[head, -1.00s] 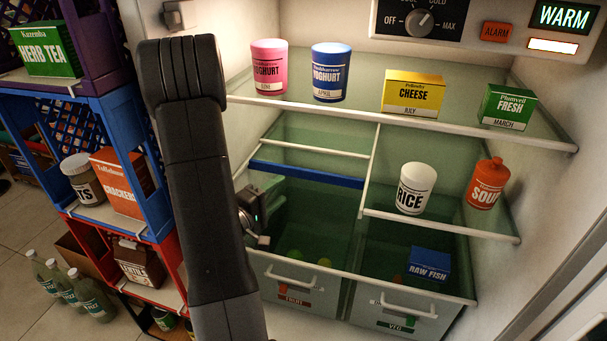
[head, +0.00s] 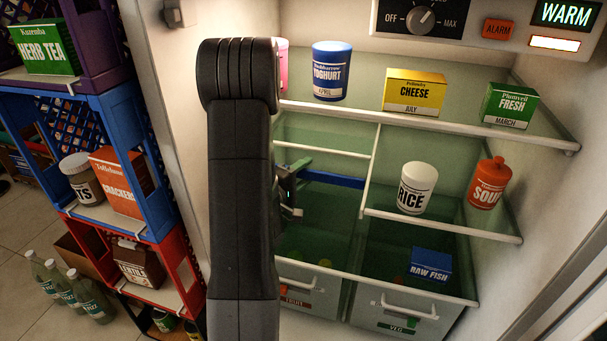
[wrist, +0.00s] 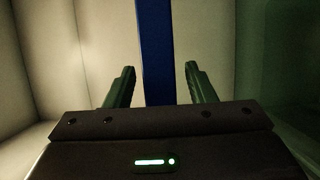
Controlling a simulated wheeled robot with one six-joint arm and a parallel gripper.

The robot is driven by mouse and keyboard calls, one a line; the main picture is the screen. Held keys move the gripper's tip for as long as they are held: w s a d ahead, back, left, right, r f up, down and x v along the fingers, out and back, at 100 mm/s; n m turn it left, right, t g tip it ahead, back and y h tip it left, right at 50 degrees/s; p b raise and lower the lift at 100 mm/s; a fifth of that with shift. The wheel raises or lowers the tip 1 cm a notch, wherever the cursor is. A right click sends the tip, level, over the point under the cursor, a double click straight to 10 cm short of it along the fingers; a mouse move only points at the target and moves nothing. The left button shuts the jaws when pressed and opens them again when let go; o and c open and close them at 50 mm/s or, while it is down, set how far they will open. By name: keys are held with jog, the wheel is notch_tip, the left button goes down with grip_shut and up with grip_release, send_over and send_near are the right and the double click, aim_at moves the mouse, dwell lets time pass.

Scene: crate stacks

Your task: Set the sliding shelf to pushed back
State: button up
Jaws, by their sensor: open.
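The sliding shelf's blue front bar (head: 335,180) spans the left half of the fridge's middle level; its left end is hidden behind my arm and gripper. A white-edged glass panel (head: 325,148) shows behind and above the bar. My gripper (head: 303,176) is open at the left part of the bar. In the wrist view the blue bar (wrist: 156,60) runs upright between my two open fingers (wrist: 159,78), with a gap on both sides. I cannot tell how deep the bar sits between them.
The top shelf (head: 430,125) holds yoghurt, cheese and a green box. A rice jar (head: 417,188) and a soup bottle (head: 487,184) stand on the right half-shelf (head: 440,227). Drawers (head: 405,305) lie below. Crates (head: 100,110) with goods stand left of the fridge.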

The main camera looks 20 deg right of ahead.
jog(key=shift+c, duration=0.2)
grip_shut()
jog(key=shift+w+d+b, duration=0.45)
jog(key=shift+w+d, duration=0.15)
jog(key=shift+w, duration=0.2)
jog(key=shift+w+d+b, duration=0.4)
jog(key=shift+w+d, duration=0.2)
jog(key=shift+w, duration=0.2)
jog(key=shift+o, duration=0.2)
grip_release()
jog(key=p+v, duration=0.1)
jog(key=v, duration=1.2)
jog(key=shift+s+a, duration=0.25)
jog(key=shift+a, duration=0.05)
